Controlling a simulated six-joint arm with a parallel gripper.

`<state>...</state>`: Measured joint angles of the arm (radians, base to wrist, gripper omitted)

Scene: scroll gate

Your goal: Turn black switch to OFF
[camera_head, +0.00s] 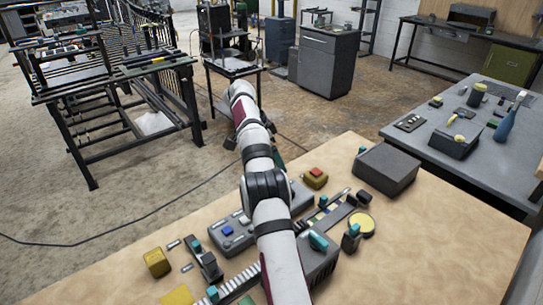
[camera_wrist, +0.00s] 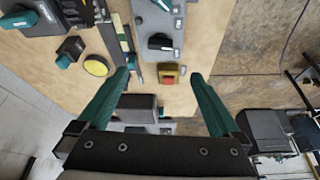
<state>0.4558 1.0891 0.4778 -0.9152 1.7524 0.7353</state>
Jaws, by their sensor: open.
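The black switch (camera_wrist: 160,41) is a dark knob on a grey panel in the upper middle of the wrist view. A teal knob (camera_wrist: 164,5) sits on the same panel above it, at the picture's top edge. In the head view the grey panel (camera_head: 300,197) is partly covered by my arm, and I cannot make out the black switch there. My gripper (camera_wrist: 160,72) is open, its two teal fingers wide apart with nothing held. In the picture the switch shows beyond the fingertips, apart from them. Which position the switch points to is too small to tell.
A yellow box with a red button (camera_wrist: 169,76) appears between the fingertips. A dark grey box (camera_head: 385,168) stands at the back right of the wooden table (camera_head: 435,245), whose right part is clear.

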